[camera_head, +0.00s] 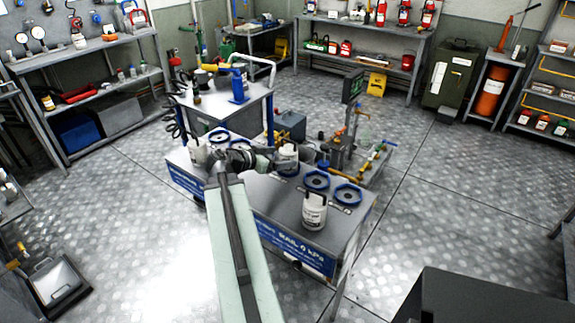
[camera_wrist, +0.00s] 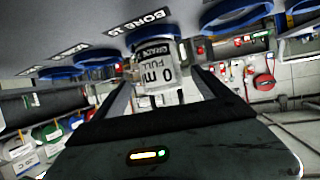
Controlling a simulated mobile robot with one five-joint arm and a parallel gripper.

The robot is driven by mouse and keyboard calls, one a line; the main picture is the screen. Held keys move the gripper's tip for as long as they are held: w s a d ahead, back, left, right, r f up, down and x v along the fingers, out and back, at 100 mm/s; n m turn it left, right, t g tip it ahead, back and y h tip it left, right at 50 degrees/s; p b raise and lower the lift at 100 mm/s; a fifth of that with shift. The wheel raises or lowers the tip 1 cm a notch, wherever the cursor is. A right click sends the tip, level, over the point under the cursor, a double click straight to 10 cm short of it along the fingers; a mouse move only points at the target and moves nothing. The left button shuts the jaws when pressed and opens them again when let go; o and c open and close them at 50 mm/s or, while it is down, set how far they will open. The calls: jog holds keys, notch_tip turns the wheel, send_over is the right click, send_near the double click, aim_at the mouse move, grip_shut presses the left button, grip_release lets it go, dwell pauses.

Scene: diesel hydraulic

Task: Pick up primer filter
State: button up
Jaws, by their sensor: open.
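Three white canisters with labels stand on the grey metal bench (camera_head: 262,200): one at its left end (camera_head: 198,153), one near the middle (camera_head: 288,155) and one at the front right (camera_head: 314,211). I cannot tell from the labels which is the primer filter. My gripper (camera_head: 267,161) is open just left of the middle canister. In the wrist view, which is upside down, my gripper's two fingers (camera_wrist: 162,85) point toward a white labelled canister (camera_wrist: 158,66), which shows between them. I cannot tell whether they touch it.
Blue rings (camera_head: 317,180) are set in the bench top around the canisters. Pipework with valves (camera_head: 345,150) stands behind right.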

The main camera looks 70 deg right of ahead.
aim_at(294, 155)
jog(key=b+x, duration=0.2)
jog(key=x, duration=0.5)
jog(key=shift+s+d+f+b, duration=0.1)
jog(key=shift+d+b, duration=0.3)
jog(key=c, duration=1.7)
jog(key=shift+c, duration=0.2)
